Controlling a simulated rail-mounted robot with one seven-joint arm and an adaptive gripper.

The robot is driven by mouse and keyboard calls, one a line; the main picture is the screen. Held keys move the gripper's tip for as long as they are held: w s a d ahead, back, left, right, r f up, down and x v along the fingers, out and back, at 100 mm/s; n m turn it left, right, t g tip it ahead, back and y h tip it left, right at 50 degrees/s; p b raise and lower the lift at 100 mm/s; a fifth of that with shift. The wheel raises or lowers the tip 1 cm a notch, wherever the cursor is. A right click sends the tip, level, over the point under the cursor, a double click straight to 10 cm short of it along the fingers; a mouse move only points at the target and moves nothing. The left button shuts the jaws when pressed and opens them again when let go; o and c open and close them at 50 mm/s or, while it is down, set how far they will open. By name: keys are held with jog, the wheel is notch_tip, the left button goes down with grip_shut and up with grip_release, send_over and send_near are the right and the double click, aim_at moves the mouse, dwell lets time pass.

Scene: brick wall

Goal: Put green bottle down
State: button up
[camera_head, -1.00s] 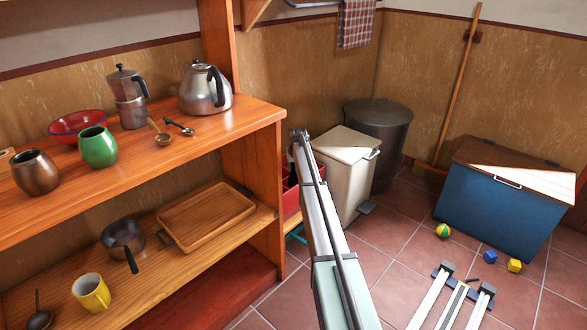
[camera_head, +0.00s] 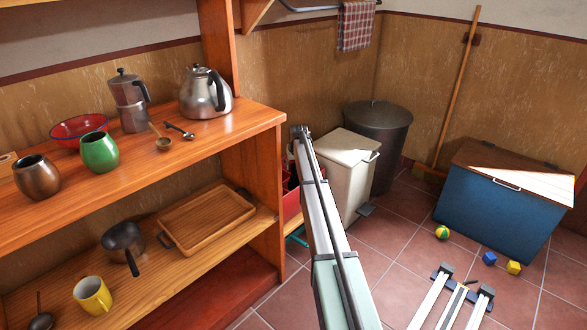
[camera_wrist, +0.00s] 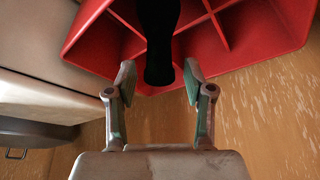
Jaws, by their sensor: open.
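A dark bottle (camera_wrist: 160,45), nearly black in this light, shows in the wrist view. Its green colour cannot be made out. It runs from the top edge down between my fingers, in front of a red divided crate (camera_wrist: 95,45); I cannot tell whether it stands in a compartment. My gripper (camera_wrist: 160,76) is open, with one finger on each side of the bottle and gaps visible. In the head view the red crate (camera_head: 292,202) is mostly hidden behind my arm, and the bottle and my fingers cannot be made out.
A cream bin (camera_head: 345,170) stands right beside the crate, with a dark bin (camera_head: 377,150) behind it. The wooden shelf unit (camera_head: 262,190) is close on the left, holding a green cup (camera_head: 99,152) and a kettle (camera_head: 206,95). A blue chest (camera_head: 495,212) stands at right.

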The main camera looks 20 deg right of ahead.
jog(key=p+v, duration=0.1)
jog(key=v, duration=0.7)
dwell(1.3)
